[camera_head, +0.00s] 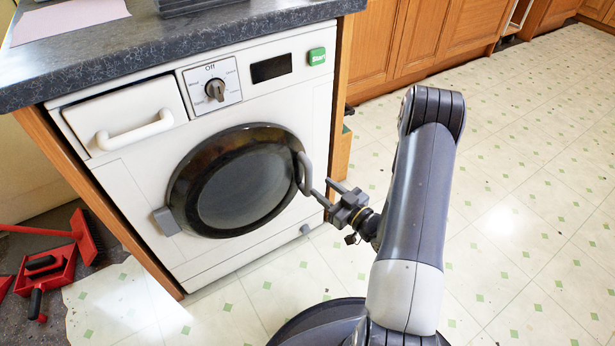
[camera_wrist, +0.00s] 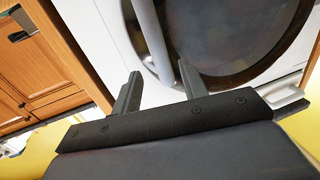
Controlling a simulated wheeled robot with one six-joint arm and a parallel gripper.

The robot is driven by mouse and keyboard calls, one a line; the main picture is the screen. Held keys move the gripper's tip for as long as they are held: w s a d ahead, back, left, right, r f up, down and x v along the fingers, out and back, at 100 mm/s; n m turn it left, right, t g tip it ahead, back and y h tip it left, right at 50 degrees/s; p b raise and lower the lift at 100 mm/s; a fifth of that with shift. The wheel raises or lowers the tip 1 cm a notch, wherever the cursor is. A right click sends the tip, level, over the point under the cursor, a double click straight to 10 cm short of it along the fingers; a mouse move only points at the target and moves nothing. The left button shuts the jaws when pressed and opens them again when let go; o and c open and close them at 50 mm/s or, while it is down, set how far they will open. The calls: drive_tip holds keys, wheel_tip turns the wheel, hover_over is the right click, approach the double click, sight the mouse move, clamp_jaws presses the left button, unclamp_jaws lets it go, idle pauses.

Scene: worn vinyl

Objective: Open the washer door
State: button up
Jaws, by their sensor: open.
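The white washer (camera_head: 130,176) stands under the dark worktop. Its round door (camera_head: 240,188) has a black rim and dark glass and looks shut, with a grey hinge at its left edge. A curved grey handle (camera_head: 304,174) is on the door's right edge. My gripper (camera_head: 322,187) is at the lower end of the handle, its fingers pointing at it. In the wrist view the two fingers (camera_wrist: 158,72) are apart and the handle (camera_wrist: 148,35) runs between them in the picture. I cannot tell whether they touch it.
The dark worktop (camera_head: 60,68) overhangs the washer. Wooden cabinets (camera_head: 425,38) stand at the back. A red dustpan and brush (camera_head: 45,270) lie on the floor at the left. The pale tiled floor (camera_head: 540,210) at the right is clear.

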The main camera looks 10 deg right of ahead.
sight(311, 179)
drive_tip(key=b+x, duration=0.1)
drive_tip(key=x, duration=0.6)
drive_tip(key=shift+c, duration=0.2)
clamp_jaws()
